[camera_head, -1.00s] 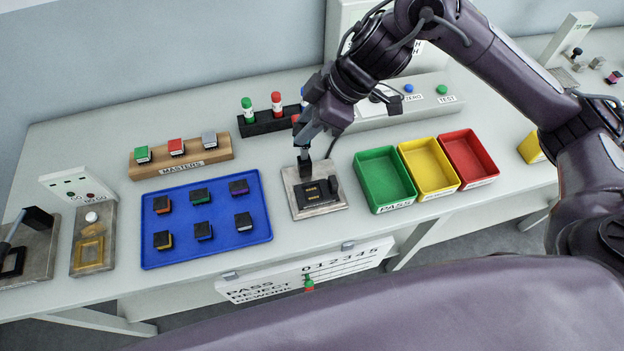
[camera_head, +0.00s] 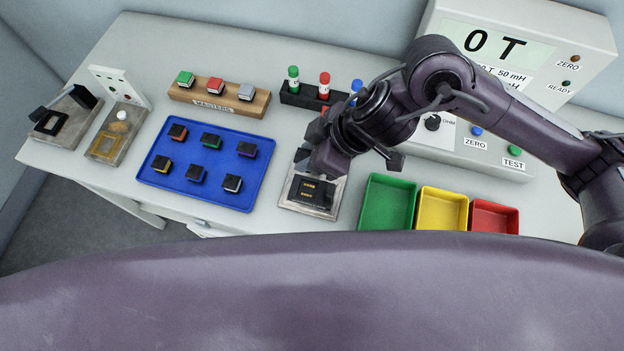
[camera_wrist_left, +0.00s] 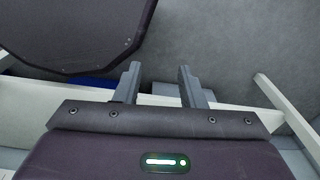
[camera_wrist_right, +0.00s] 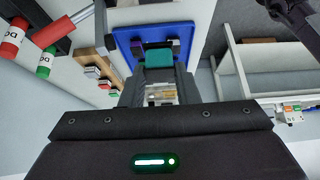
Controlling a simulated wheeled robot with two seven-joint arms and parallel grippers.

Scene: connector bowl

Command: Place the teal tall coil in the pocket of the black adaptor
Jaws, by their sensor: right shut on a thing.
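A teal block (camera_wrist_right: 158,58), which I take for the teal tall coil, sits between the fingertips of my right gripper in the right wrist view. My right gripper (camera_head: 321,160) is shut on it, just above the back part of the grey fixture (camera_head: 291,204). The black adaptor (camera_head: 313,191) with gold marks lies on this fixture. My right gripper and arm hide its back part, and I cannot tell whether the coil touches it. My left gripper (camera_wrist_left: 158,80) is open and empty in the left wrist view, away from the table top.
A blue tray (camera_head: 216,200) with several black-topped coils lies left of the fixture. Green (camera_head: 388,204), yellow (camera_head: 442,210) and red (camera_head: 494,217) bins stand to the right. Behind are a wooden masters block (camera_head: 215,103), a vial rack (camera_head: 300,98) and a meter (camera_head: 510,45).

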